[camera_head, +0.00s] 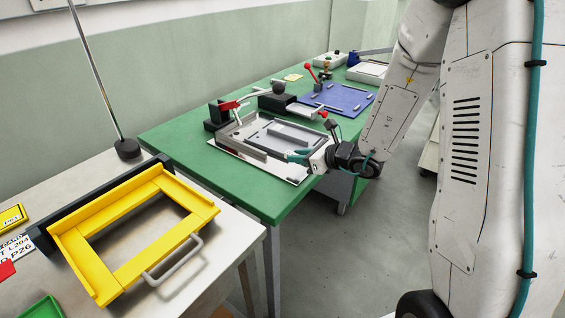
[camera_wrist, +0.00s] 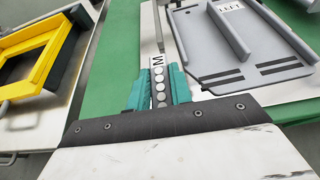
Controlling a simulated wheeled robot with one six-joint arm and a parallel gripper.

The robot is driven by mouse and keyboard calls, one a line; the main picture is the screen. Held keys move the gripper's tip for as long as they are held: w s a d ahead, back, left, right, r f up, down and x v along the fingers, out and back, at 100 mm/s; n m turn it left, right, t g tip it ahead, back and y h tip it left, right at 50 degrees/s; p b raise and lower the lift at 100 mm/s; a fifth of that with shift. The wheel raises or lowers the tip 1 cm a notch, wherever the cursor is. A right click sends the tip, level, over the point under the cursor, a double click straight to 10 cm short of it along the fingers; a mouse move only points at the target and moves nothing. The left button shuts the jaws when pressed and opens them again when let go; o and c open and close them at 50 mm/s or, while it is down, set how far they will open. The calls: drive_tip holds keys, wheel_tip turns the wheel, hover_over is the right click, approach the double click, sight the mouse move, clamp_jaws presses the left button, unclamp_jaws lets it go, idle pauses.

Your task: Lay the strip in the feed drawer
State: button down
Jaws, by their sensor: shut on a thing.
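My gripper (camera_wrist: 158,94) has teal fingers and is shut on a narrow strip (camera_wrist: 160,86) with a white "M" label and a row of pale round discs. The strip points away from me between the fingers. In the head view my gripper (camera_head: 303,158) is at the right front edge of the grey fixture on the green table, and the strip cannot be made out clearly there. A yellow frame with a grey pull handle, seemingly the feed drawer (camera_head: 205,213), lies open on the left bench. It also shows at upper left in the wrist view (camera_wrist: 42,62).
A grey tray labelled "LEFT" (camera_wrist: 197,52) lies right of the strip. A red-handled clamp (camera_head: 229,106) stands behind the fixture. A blue mat (camera_head: 345,97) lies farther back. A lamp post (camera_head: 97,75) rises behind the drawer. A floor gap separates the table from my body.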

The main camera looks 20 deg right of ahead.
sight(283, 170)
drive_tip(key=w+a, duration=0.2)
drive_tip(key=a, duration=0.2)
drive_tip(key=shift+w+a+f, duration=0.1)
drive_tip(key=shift+w+f, duration=0.2)
drive_tip(key=shift+w, duration=0.1)
drive_tip(key=shift+f, duration=1.65)
drive_tip(key=shift+f, duration=0.2)
drive_tip(key=c, duration=1.3)
unclamp_jaws()
drive_tip(key=shift+o, duration=0.2)
drive_tip(key=shift+r, duration=0.15)
